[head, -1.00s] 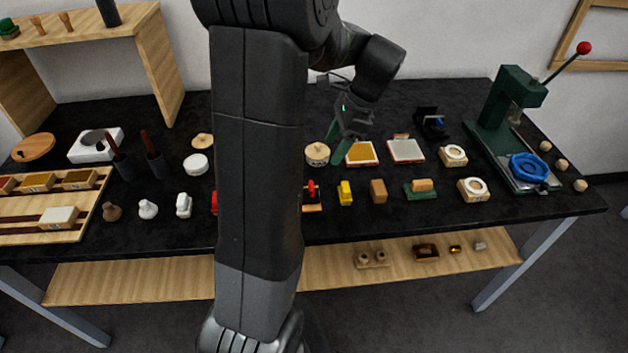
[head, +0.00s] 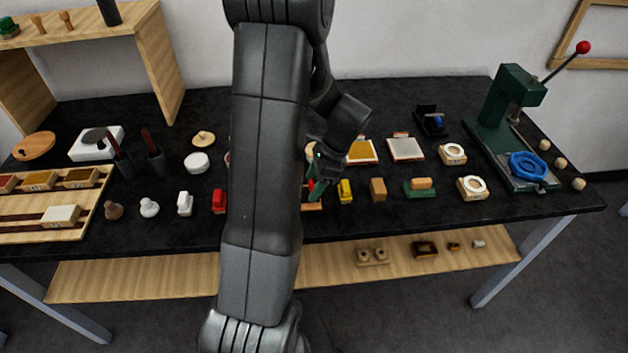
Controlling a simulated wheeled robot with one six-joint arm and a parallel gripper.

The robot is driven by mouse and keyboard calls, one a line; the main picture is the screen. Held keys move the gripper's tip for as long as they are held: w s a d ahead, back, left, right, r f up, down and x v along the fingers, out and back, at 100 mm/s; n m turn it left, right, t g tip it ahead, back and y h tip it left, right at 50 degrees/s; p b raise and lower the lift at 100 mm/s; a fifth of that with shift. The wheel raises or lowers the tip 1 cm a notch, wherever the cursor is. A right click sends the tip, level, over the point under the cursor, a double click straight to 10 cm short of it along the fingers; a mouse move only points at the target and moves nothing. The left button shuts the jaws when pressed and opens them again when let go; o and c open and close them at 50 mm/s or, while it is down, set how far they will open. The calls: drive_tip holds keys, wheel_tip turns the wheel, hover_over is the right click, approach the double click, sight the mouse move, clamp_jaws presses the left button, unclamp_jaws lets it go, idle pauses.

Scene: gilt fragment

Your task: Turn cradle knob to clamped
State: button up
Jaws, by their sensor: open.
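My gripper (head: 318,188), dark with green parts, hangs low over the front middle of the black table. It is open, and I see nothing between its fingers. Just under it is a small wooden block with a red part (head: 311,186), mostly covered by the fingers. This may be the cradle with its knob, but I cannot tell for sure, nor read how the knob is set. Whether the fingers touch the red part cannot be told. My arm hides the table to the left of it.
A yellow piece (head: 345,191) stands close to the right of my gripper, then a wooden block (head: 378,190) and a green-based block (head: 420,188). A red piece (head: 219,201) is left of my arm. A green press (head: 507,105) stands at the right end.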

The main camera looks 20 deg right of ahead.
drive_tip(key=c, duration=1)
